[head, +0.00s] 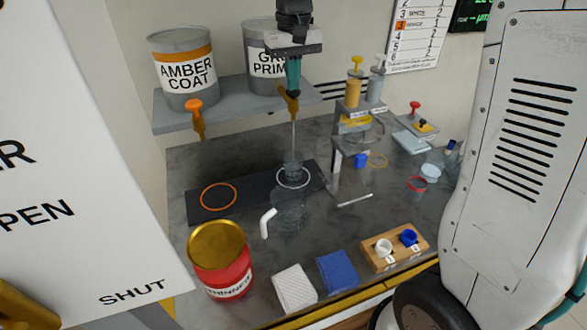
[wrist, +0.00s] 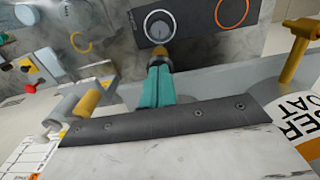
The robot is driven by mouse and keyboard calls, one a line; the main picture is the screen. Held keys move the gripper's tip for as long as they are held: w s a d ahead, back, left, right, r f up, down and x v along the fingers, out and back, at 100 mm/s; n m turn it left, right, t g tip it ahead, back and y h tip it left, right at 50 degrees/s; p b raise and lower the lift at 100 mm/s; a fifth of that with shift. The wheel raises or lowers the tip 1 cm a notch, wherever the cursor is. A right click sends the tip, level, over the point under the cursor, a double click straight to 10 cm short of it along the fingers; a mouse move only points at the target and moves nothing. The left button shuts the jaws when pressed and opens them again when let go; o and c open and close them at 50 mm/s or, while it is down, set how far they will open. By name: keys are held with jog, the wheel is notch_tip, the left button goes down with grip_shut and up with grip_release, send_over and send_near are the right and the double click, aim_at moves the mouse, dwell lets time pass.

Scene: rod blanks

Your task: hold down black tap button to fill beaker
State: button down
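My gripper (head: 293,88) is above the brass-coloured tap (head: 290,104) of the right-hand can (head: 261,62), labelled in part "GR… PRIM…". Its teal fingers look together, with their tips at the top of the tap; they also show in the wrist view (wrist: 158,68). The black button is hidden, apparently under the fingertips. A thin grey stream (head: 293,135) runs down from the tap. A clear beaker (head: 292,165) stands below it at the white ring; its fill level is too small to tell. The wrist view shows the white ring (wrist: 159,11) beyond the tap.
The amber coat can (head: 186,75) with an orange tap (head: 195,106) shares the shelf (head: 225,105). An orange ring (head: 218,184) marks the dark mat. A clear vessel with a white handle (head: 267,222) and a red thinner tin (head: 222,275) stand in front. Pump bottles (head: 353,92) stand right.

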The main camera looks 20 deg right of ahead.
dwell(0.3)
notch_tip(320, 180, up, 7)
dwell(0.5)
jog(key=shift+f, duration=0.1)
jog(key=s+d+f, duration=0.1)
jog(key=s+f, duration=0.1)
jog(key=s, duration=0.8)
jog(key=s+d+f+t, duration=0.1)
jog(key=s+f, duration=0.2)
jog(key=s, duration=0.8)
jog(key=s+d+f, duration=0.1)
jog(key=s+f, duration=0.2)
jog(key=s, duration=0.8)
